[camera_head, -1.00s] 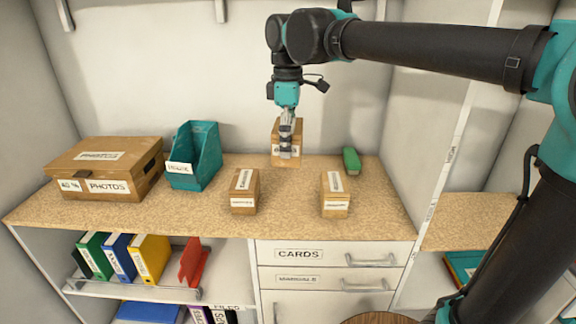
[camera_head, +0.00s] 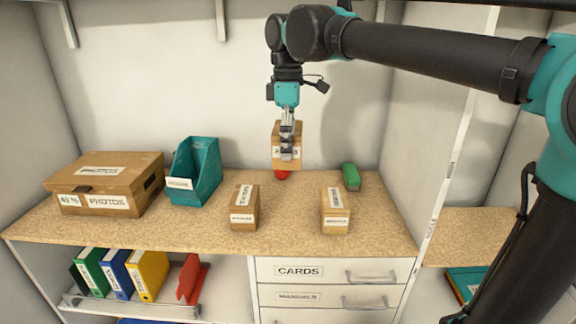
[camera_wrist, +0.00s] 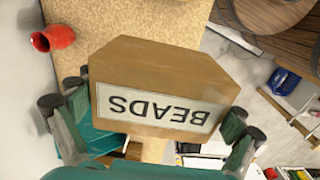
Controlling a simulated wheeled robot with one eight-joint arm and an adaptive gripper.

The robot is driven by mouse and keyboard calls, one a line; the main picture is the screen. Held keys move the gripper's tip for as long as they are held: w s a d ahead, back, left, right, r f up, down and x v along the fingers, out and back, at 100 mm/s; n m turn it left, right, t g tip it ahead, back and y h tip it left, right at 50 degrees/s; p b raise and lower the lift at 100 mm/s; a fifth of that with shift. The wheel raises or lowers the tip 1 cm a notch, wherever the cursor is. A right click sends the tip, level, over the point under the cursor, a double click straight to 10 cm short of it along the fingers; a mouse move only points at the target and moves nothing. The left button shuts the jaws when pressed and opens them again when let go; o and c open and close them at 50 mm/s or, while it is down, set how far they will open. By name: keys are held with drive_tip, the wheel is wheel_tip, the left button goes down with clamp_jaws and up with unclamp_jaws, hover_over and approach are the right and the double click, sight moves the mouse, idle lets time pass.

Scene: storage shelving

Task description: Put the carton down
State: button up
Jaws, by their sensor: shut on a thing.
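The carton is a tan box (camera_head: 278,133) in the head view, near the back middle of the counter. The wrist view shows the same carton (camera_wrist: 165,68) with a white BEADS label, upside down in the picture. My gripper (camera_head: 287,151) is shut on it, with a finger on each side in the wrist view. In the head view the carton appears raised above the counter (camera_head: 300,212). A red vessel (camera_head: 282,175) shows below its lower edge and also lies beside it in the wrist view (camera_wrist: 55,38). The carton's underside is hidden.
Two small labelled cartons stand nearer the front, at left (camera_head: 245,207) and right (camera_head: 335,210). A green object (camera_head: 351,176) is at the back right. A teal holder (camera_head: 195,172) and a PHOTOS box (camera_head: 105,185) stand left. Bare counter lies between the small cartons.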

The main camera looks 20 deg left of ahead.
drive_tip(key=shift+f, duration=0.4)
wheel_tip(320, 180, down, 19)
drive_tip(key=shift+f, duration=0.1)
idle(0.4)
drive_tip(key=o, duration=1.1)
drive_tip(key=shift+f, duration=0.1)
wheel_tip(320, 180, up, 12)
drive_tip(key=shift+r, duration=0.2)
